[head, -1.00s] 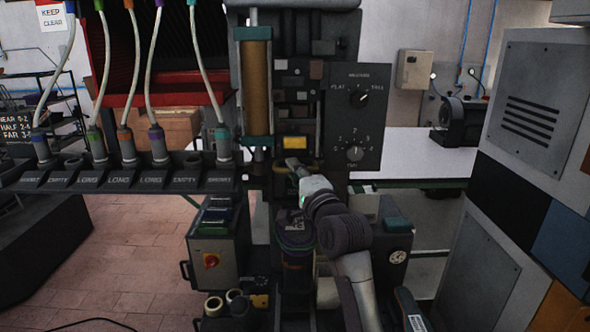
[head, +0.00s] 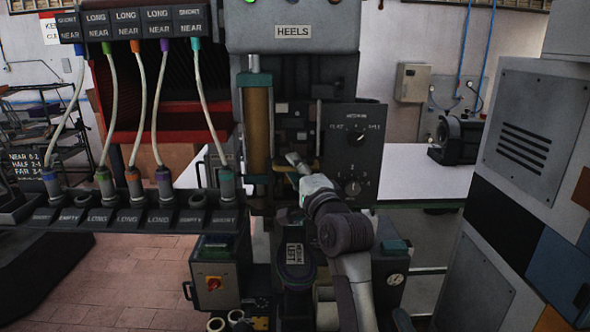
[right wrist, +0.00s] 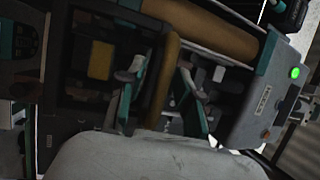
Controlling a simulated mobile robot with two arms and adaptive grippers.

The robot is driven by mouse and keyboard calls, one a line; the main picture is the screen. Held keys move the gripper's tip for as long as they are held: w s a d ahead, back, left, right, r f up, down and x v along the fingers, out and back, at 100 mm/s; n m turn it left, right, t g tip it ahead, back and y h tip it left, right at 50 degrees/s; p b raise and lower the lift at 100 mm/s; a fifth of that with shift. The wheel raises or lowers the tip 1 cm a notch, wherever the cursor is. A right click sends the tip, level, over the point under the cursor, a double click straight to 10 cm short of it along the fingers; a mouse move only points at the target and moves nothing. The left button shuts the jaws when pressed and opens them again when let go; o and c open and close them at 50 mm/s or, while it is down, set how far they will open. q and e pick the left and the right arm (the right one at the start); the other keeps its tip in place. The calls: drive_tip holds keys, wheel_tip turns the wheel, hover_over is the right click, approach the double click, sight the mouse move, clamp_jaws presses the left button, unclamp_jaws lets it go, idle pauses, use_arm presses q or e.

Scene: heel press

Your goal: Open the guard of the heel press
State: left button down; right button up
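The heel press (head: 292,32) stands in the middle of the head view, with a "HEELS" plate and a green light on top. A yellow bar (head: 285,168) crosses its front, probably the guard's handle; the guard itself is hard to make out. My right gripper (head: 292,160) is at this bar. In the right wrist view, the teal-padded fingers of my right gripper (right wrist: 162,95) stand apart, with the ochre bar (right wrist: 162,85) between them and gaps on both sides. Whether the bar lies at fingertip depth I cannot tell. My left gripper is not in view.
A dial panel (head: 353,150) is close to the right of my gripper. A brass cylinder (head: 257,125) stands to its left. A rack of labelled sockets with cables (head: 130,218) is on the left. A grey cabinet (head: 530,105) stands at the right.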

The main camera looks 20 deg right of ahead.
drive_tip(key=shift+s, duration=0.1)
drive_tip(key=v, duration=1.2)
drive_tip(key=shift+f, duration=0.1)
